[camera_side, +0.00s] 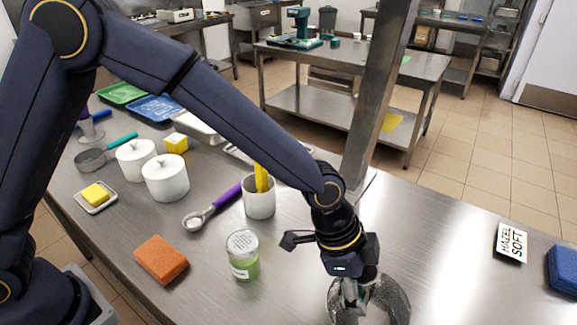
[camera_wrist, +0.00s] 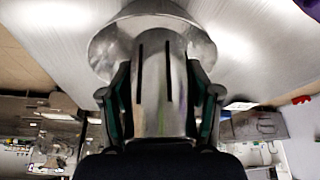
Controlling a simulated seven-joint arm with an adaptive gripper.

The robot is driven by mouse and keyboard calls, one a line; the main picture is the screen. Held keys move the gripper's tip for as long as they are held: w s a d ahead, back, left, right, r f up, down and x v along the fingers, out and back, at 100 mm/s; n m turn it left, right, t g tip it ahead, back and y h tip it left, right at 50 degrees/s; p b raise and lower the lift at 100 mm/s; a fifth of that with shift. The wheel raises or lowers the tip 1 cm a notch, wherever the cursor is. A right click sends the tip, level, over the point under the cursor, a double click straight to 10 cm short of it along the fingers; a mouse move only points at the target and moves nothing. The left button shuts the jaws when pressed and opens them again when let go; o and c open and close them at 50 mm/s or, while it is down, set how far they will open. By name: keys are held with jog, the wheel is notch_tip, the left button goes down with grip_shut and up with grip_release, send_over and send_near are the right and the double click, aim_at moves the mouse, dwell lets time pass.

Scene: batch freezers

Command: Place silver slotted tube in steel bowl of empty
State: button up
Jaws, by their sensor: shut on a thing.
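The silver slotted tube (camera_wrist: 160,85) fills the middle of the wrist view, with two dark slots in its side. My gripper (camera_wrist: 160,105) is shut on it, one finger on each side. The steel bowl (camera_wrist: 112,45) shows behind the tube's far end in the wrist view. In the side view the bowl (camera_side: 397,300) stands at the bottom edge, partly cut off. There my gripper (camera_side: 352,295) points down at the bowl, and the tube is mostly hidden. I cannot tell whether the tube touches the bowl.
A jar with green contents (camera_side: 243,256), an orange sponge (camera_side: 161,259), a purple-handled scoop (camera_side: 212,208) and a white cup (camera_side: 259,201) stand left of my gripper. A label card (camera_side: 511,243) and a blue item (camera_side: 564,268) lie right. Bare steel counter lies between bowl and card.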

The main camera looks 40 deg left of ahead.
jog(key=shift+f, duration=0.4)
jog(key=shift+f, duration=0.5)
jog(key=shift+f, duration=0.1)
jog(key=o, duration=1.3)
